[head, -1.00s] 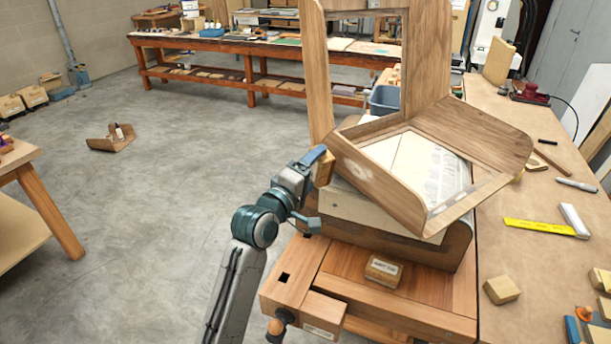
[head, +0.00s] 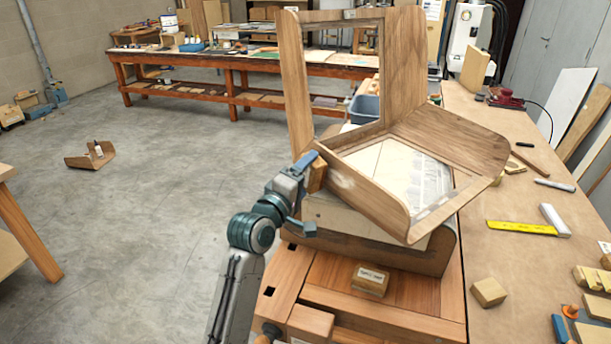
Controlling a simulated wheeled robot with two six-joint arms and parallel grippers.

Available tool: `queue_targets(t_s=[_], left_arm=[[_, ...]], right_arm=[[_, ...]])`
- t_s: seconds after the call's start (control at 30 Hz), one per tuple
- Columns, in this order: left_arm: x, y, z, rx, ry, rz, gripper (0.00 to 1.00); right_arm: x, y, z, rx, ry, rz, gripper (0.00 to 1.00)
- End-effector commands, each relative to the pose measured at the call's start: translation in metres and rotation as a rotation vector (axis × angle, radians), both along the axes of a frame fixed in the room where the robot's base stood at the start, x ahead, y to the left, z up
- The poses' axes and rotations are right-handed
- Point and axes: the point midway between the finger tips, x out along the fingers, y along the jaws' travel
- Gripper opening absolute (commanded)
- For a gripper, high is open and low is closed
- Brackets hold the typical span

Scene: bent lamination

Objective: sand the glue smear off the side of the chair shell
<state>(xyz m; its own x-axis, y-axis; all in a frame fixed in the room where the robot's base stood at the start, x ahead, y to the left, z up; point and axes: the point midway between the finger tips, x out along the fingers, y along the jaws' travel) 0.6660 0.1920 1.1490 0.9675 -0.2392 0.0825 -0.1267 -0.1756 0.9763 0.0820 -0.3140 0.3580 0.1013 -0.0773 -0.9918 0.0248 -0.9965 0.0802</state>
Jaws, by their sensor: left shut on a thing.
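The wooden chair shell (head: 455,135) rests tilted on a block-like form on the workbench, its open-framed back upright. The pale glue smear (head: 342,183) shows on its left side wall, near the rear corner. My left gripper (head: 308,183) is shut on a small tan wooden block (head: 318,178), likely a sanding block. The block is at the left end of that side wall, just left of the smear; whether it touches the wall I cannot tell. The block's working face is hidden. My right gripper is out of view.
A labelled wooden block (head: 370,281) lies on the workbench (head: 330,280) in front of the form. The side bench (head: 500,260) at right holds a yellow ruler (head: 520,228), a marker and another wooden block (head: 488,292). The floor at left is mostly open.

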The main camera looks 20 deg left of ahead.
Motion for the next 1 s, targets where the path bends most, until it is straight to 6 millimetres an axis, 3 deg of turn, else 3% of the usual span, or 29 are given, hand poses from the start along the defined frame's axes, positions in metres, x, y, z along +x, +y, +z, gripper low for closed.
queue_targets(t_s=[1.0], left_arm=[[0.015, -0.011, 0.000, -0.001, -0.001, 0.000, 0.59]], right_arm=[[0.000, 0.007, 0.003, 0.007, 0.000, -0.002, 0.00]])
